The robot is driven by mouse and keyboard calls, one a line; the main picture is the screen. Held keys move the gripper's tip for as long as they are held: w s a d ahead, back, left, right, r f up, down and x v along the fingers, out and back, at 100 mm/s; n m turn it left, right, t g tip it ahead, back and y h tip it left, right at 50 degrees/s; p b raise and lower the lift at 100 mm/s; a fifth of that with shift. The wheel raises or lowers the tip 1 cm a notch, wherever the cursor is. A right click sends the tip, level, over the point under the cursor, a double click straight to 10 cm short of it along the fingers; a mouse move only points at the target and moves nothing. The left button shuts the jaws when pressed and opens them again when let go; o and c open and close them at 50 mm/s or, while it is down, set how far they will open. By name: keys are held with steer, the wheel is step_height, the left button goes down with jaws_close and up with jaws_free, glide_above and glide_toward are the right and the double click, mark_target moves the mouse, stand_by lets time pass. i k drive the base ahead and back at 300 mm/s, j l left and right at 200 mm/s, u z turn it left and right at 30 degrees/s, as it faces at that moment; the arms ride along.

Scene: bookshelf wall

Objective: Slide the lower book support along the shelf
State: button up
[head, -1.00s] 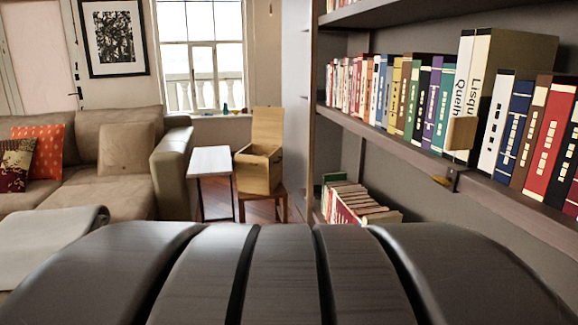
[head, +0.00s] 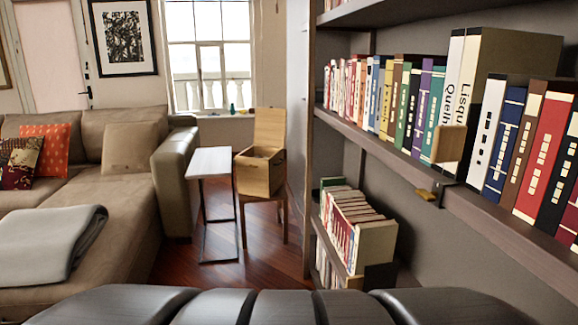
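The lower book support (head: 379,276) looks like a dark upright piece at the near end of the row of books (head: 352,222) on the lower shelf. A small wood-coloured piece (head: 353,284) shows beside it, low at the shelf front. Its bottom is partly hidden behind a dark curved part of my own body. I cannot tell whether it touches the last book. On the upper shelf, a wooden block (head: 449,145) stands out in front of the books, above a dark bracket with a wooden knob (head: 425,194) at the shelf edge. My gripper is not in view.
The upper shelf (head: 480,210) runs along the right, full of books (head: 520,135). A small white table (head: 211,162) and a wooden box on a stand (head: 260,171) are farther back. A sofa (head: 130,180) fills the left. Some wooden floor (head: 215,270) is clear between.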

mark_target(382, 276)
steer(key=l, duration=0.2)
steer(key=k+j+z, duration=0.15)
steer(key=k+l, duration=0.15)
steer(key=k, duration=0.15)
steer(key=z, duration=0.4)
steer(key=i+j+z, duration=0.3)
steer(key=i+j, duration=0.55)
